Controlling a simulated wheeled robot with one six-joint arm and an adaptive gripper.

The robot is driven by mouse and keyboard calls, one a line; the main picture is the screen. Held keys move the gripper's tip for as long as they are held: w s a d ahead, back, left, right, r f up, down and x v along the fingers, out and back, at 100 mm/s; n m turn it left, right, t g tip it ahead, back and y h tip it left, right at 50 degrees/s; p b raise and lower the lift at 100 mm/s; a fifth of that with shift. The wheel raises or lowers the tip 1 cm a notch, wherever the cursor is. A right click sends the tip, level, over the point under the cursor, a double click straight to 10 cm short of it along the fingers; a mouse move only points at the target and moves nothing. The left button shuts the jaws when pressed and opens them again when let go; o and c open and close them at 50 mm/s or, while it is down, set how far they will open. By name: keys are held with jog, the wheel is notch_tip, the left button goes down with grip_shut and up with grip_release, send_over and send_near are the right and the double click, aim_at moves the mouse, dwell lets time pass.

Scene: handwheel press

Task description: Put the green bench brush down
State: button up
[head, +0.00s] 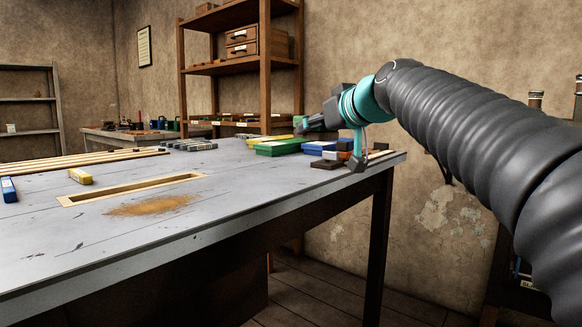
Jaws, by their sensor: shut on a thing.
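My gripper (312,125) is at the end of the arm, above the far right part of the grey workbench (230,205). It is shut on the green bench brush, seen small and mostly hidden by the gripper and wrist. A small green patch (298,122) shows at the left tip of the gripper; I cannot tell whether it is the brush or something behind. I cannot make out bristles or a gap between the brush and the bench top.
Under and beside the gripper lie a green box (281,147), a blue box (319,147) and small blocks. A framed slot (130,190) and brown dust (150,205) are nearer. Left lie wooden strips (75,160) and a yellow block (80,177). The front middle is clear.

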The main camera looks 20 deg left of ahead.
send_over(288, 176)
notch_tip(288, 176, down, 4)
jog(key=shift+r, duration=0.2)
jog(key=shift+f, duration=0.2)
jog(key=shift+f+b, duration=0.8)
jog(key=shift+f, duration=1.05)
jog(key=shift+f, duration=0.15)
jog(key=o, duration=1.2)
